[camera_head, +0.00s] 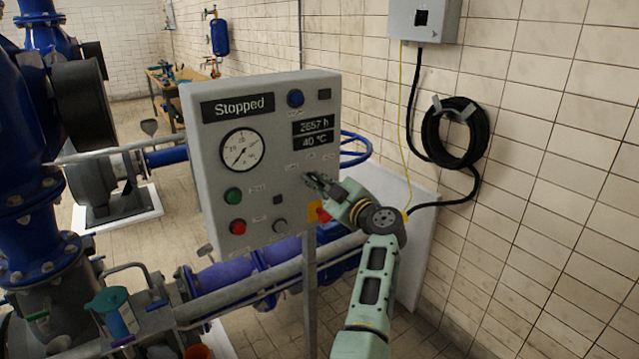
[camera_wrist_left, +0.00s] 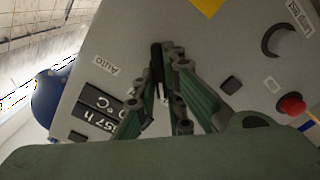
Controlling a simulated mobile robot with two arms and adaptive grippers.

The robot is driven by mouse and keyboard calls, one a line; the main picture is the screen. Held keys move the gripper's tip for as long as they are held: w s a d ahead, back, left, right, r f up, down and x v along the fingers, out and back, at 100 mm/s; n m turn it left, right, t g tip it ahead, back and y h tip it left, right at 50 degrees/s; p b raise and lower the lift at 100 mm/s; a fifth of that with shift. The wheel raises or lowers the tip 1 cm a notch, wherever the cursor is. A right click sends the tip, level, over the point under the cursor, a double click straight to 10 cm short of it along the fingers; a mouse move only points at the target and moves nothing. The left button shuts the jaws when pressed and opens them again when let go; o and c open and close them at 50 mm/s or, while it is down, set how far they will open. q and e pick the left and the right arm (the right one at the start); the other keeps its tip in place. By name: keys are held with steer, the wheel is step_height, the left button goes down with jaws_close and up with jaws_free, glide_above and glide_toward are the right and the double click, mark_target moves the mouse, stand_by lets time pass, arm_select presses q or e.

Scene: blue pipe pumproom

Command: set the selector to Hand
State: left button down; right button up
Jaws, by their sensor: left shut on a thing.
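The grey control panel (camera_head: 212,160) stands on a post in the middle of the head view. Its display reads "Stopped". My left gripper (camera_head: 313,180) is at the right part of the panel face, below the small "2657 h" and "40 °C" displays. In the left wrist view, my left gripper (camera_wrist_left: 160,88) is shut on the black selector knob (camera_wrist_left: 156,58), which shows between its fingers. An "Auto" label (camera_wrist_left: 104,64) is to the left of the knob. The gripper hides much of the selector, and I cannot read a Hand label or tell the knob's position.
A green button (camera_head: 233,195), a red button (camera_head: 238,227) and a lamp test knob (camera_wrist_left: 281,41) are on the same panel. A blue handwheel (camera_head: 356,148) is behind it. A tiled wall with a coiled black hose (camera_head: 455,132) is at the right.

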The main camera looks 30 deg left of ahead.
arm_select(q)
steer(key=c, duration=1.8)
jaws_free()
steer(key=shift+a, duration=0.1)
steer(key=shift+c, duration=0.2)
steer(key=shift+r, duration=0.1)
